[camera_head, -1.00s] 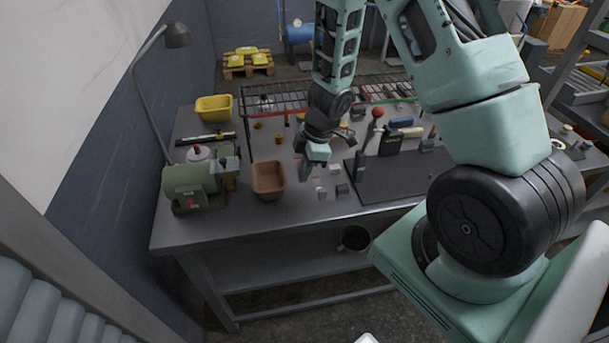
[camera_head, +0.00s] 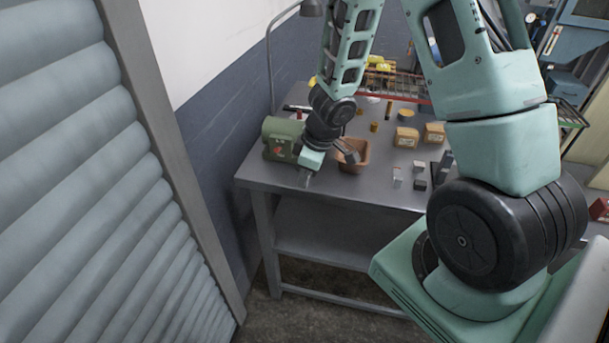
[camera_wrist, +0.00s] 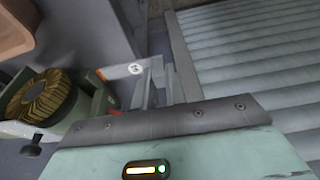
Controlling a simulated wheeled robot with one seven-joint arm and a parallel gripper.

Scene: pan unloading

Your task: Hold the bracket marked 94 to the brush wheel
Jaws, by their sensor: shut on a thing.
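My gripper (camera_head: 305,180) is at the front left of the table, close to the green grinder (camera_head: 283,138). In the wrist view my gripper (camera_wrist: 157,80) is shut on a grey bracket (camera_wrist: 120,72) with a round white label, whose number is too small to read surely. The bracket sticks out to the left, towards the brush wheel (camera_wrist: 40,97). This wheel has gold bristles and sits on the green machine. A gap seems to lie between bracket and wheel, but I cannot tell its depth. The wheel is hidden in the head view.
A terracotta bin (camera_head: 352,158) stands just right of my gripper. Several small blocks (camera_head: 420,168) lie farther right, with two tan boxes (camera_head: 405,138) behind them. A slatted shutter (camera_head: 90,180) is at the left. The table's front edge is beneath my gripper.

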